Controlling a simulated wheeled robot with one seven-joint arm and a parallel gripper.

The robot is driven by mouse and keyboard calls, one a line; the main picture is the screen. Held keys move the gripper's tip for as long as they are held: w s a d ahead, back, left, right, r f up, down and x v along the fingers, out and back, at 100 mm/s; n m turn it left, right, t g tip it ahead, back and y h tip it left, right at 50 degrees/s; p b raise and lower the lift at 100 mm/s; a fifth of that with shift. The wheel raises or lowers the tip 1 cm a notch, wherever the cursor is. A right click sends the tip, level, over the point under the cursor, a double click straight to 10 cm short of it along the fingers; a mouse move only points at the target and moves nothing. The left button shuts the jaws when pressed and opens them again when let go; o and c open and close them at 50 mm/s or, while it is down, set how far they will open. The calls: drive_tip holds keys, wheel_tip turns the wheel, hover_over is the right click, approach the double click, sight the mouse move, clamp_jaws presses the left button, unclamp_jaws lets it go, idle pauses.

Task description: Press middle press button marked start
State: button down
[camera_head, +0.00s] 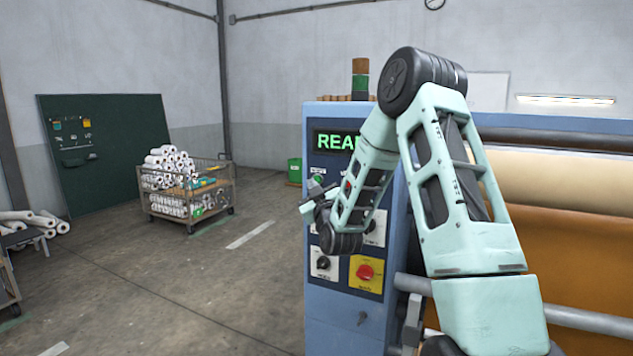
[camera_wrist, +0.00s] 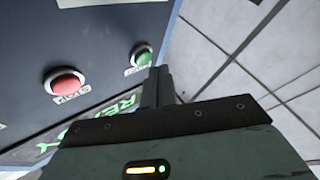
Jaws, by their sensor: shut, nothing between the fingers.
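The blue press cabinet (camera_head: 343,326) has a dark control panel, and a green button (camera_head: 320,171) sits at its upper left. In the wrist view a green button (camera_wrist: 142,56) shows with a small label beside it, too blurred to read surely. A larger red button (camera_wrist: 66,82) with a label lies to its left. My gripper (camera_wrist: 160,70) is shut and empty, its fingertips just right of the green button; I cannot tell whether they touch. In the head view my gripper (camera_head: 312,197) is in front of the panel's left side. My arm hides much of the panel.
A lit green display (camera_head: 334,140) tops the panel. A dark knob (camera_head: 323,263) and a red knob on a yellow plate (camera_head: 365,272) sit lower. A brown roll (camera_head: 590,230) stands right. A cart of rolls (camera_head: 190,185) stands left; the floor between is clear.

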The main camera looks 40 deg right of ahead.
idle(0.7)
drive_tip(key=shift+w+d+b, duration=0.15)
drive_tip(key=shift+d+b, duration=0.25)
drive_tip(key=shift+d, duration=0.05)
drive_tip(key=shift+w+d, duration=0.1)
drive_tip(key=shift+d, duration=0.2)
idle(0.7)
drive_tip(key=shift+a+b, duration=0.1)
drive_tip(key=shift+b, duration=0.25)
drive_tip(key=shift+s+a+b, duration=0.25)
drive_tip(key=shift+a+b, duration=0.15)
drive_tip(key=shift+a, duration=0.2)
drive_tip(key=shift+s+a+b, duration=0.3)
drive_tip(key=shift+a+b, duration=0.05)
drive_tip(key=shift+a, duration=0.45)
drive_tip(key=shift+s+a+b, duration=0.25)
drive_tip(key=shift+a+b, duration=0.05)
drive_tip(key=shift+a, duration=0.5)
drive_tip(key=shift+s+a+b, duration=0.3)
drive_tip(key=shift+a+b, duration=0.05)
drive_tip(key=shift+a, duration=0.45)
